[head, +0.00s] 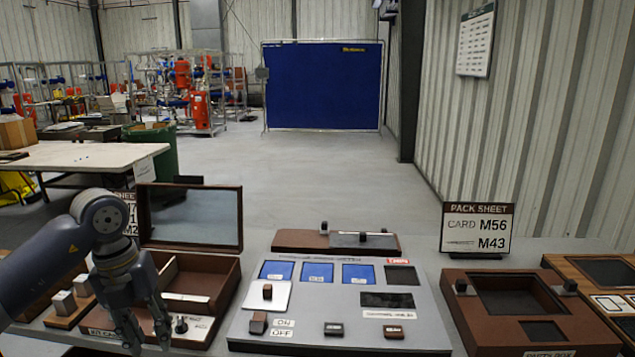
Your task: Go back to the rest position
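My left arm comes in from the left, and its gripper (147,338) points down over the front of an open brown case (224,300). The fingers look spread, with a gap between the tips and nothing seen held. A small dark knob (181,325) on a pale plate is just right of the fingers. The gripper hides part of the case's front and interior. My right gripper is not in view.
A grey control panel (340,342) with blue screens stands mid-bench. Right of it are a brown tray (468,318) and a "PACK SHEET" sign (477,229). Pale blocks (64,303) sit on a wooden base at left. Open floor (310,180) lies beyond the bench.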

